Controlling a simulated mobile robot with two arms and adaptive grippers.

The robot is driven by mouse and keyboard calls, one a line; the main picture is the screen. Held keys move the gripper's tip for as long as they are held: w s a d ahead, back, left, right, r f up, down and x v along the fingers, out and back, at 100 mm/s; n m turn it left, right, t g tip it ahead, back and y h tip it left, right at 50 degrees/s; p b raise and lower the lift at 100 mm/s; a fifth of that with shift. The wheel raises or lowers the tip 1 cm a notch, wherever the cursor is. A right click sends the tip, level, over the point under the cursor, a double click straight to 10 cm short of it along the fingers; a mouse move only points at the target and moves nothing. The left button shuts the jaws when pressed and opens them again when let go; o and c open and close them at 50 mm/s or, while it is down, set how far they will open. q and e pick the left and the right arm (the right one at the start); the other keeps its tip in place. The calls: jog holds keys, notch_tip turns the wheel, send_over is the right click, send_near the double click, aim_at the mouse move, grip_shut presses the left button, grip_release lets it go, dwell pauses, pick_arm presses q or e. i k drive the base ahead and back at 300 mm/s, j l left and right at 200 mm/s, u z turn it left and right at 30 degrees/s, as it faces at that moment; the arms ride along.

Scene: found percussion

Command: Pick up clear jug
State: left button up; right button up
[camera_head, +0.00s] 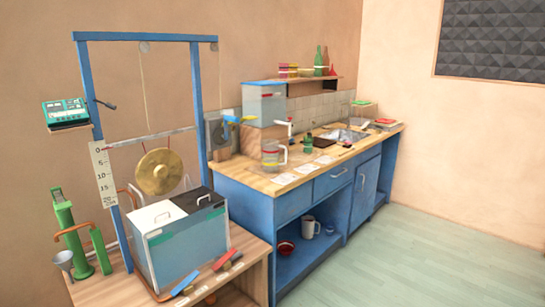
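The clear jug (270,157) stands upright on the wooden counter (262,184), near its front left end. It is see-through, with coloured bands and a handle on its right side. A bluish-grey box or tank (264,106) is just behind and above it. Neither of my grippers shows in the head view, so their distance from the jug cannot be told.
A low table (245,249) at the front left bears a lidded tank (185,245), with a blue frame and hanging gong (159,172) behind. A green bottle (308,143) and papers (284,179) lie near the jug. A mug (309,228) sits below. The floor (420,255) at right is clear.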

aim_at(270, 148)
jog(key=i+l+u, duration=0.1)
jog(key=i, duration=0.35)
jog(key=i+l+u, duration=0.15)
jog(key=i, duration=0.3)
jog(key=i+l+u, duration=0.1)
jog(key=i+l, duration=0.2)
jog(key=i, duration=0.15)
jog(key=i+l+u, duration=0.1)
jog(key=i+l, duration=0.2)
jog(key=i, duration=0.1)
